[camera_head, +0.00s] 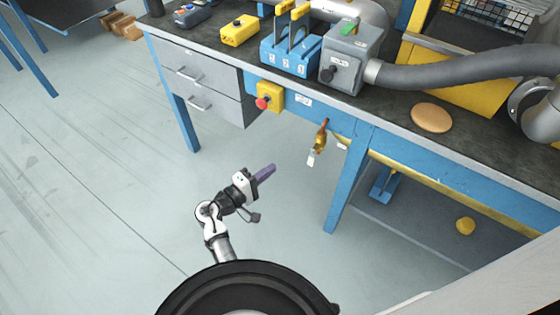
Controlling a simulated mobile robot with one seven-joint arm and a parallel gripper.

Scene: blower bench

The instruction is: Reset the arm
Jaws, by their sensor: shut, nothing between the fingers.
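My gripper (264,173) is shut and empty, with purple-grey fingers pointing up and to the right. It is over the bare floor in front of the blue workbench (339,180), apart from everything. My arm reaches up to it from the bottom middle of the picture, bent at a white joint. The lower part of the arm is hidden behind a round black part of my own body.
The bench bears a blue lever block (290,57), a grey box with a green switch (351,55), a grey hose (460,70) and a tan disc (431,117). A red button (262,103) and a padlock (320,138) are at its front.

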